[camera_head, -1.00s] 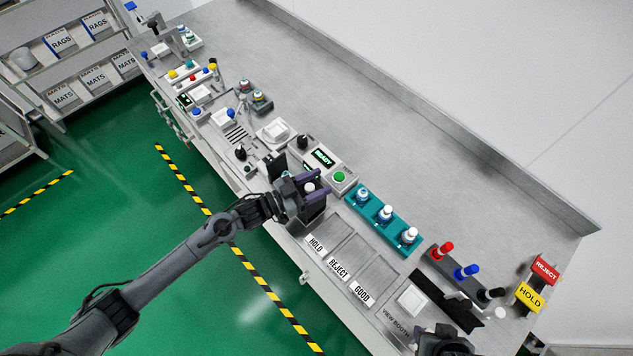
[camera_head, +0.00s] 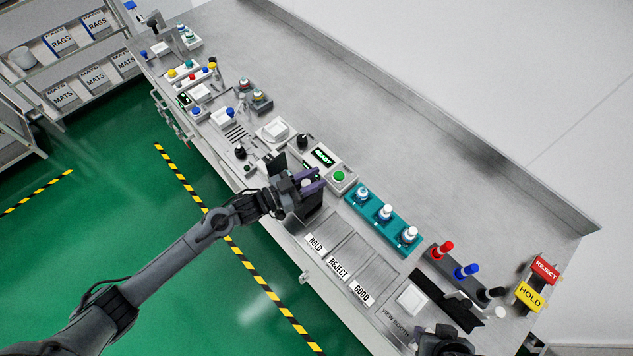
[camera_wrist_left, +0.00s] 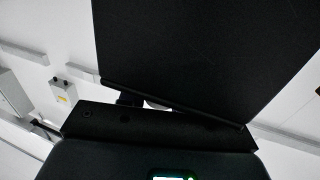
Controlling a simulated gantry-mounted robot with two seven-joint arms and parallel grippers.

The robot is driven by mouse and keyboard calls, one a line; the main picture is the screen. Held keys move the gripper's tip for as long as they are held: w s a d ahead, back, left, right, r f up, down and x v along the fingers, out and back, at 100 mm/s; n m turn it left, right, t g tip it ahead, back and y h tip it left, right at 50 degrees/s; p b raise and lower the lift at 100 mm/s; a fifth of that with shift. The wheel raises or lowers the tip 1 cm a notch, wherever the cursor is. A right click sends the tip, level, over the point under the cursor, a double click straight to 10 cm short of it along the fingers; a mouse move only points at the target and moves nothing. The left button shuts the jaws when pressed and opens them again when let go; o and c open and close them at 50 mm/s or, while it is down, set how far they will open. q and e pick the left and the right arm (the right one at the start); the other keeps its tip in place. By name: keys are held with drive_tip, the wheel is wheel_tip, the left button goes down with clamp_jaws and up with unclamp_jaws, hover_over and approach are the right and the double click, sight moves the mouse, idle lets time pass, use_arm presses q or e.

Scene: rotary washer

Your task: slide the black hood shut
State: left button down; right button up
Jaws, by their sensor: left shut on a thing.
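The black hood (camera_head: 312,208) sits at the front of the washer station on the bench, partly covered by my left gripper. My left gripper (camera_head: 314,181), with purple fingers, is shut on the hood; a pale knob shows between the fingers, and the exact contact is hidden. In the left wrist view a large black panel (camera_wrist_left: 205,50) fills the upper part, with a dark bar below it. My right gripper (camera_head: 445,341) shows only as a dark shape at the bottom edge, and its jaws cannot be made out.
A display reading READY (camera_head: 323,156) and a green button (camera_head: 339,176) lie just behind the hood. A teal rack (camera_head: 372,200) with white-topped parts stands to the right. Trays labelled HOLD, REJECT and GOOD (camera_head: 338,268) lie in front. The back of the bench is clear.

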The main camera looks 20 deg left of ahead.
use_arm(q)
drive_tip(key=w+a+b, duration=0.2)
drive_tip(key=w+a, duration=0.2)
drive_tip(key=a, duration=0.4)
drive_tip(key=shift+w, duration=0.1)
drive_tip(key=c, duration=1.2)
unclamp_jaws()
drive_tip(key=shift+a, duration=0.1)
drive_tip(key=o, duration=0.3)
drive_tip(key=shift+a, duration=0.1)
drive_tip(key=shift+o, duration=0.2)
drive_tip(key=v, duration=1)
drive_tip(key=shift+s+a, duration=0.2)
drive_tip(key=shift+s, duration=0.1)
